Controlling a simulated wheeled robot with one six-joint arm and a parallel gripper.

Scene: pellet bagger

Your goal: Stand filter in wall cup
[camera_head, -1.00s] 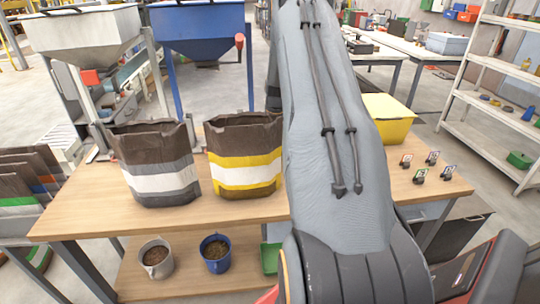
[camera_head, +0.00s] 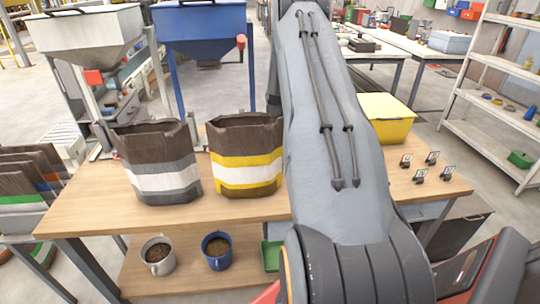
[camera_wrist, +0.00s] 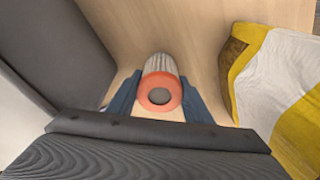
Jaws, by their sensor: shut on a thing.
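The filter (camera_wrist: 159,63) is a pale pleated cylinder with an orange end ring around a dark centre, in the middle of the wrist view. My gripper (camera_wrist: 160,96) is shut on it, with a blue finger on each side of the orange end. The pleated part points away from the wrist camera, over the wooden table. I cannot tell whether its far end touches anything. In the head view my arm hides the gripper and the filter. I cannot make out the wall cup in either view.
A brown, yellow and white bag (camera_head: 245,155) stands on the table (camera_head: 270,210); it also shows right of the filter in the wrist view (camera_wrist: 275,85). A grey-banded bag (camera_head: 158,162) stands left of it. A yellow bin (camera_head: 388,122) and small labelled stands are right of my arm.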

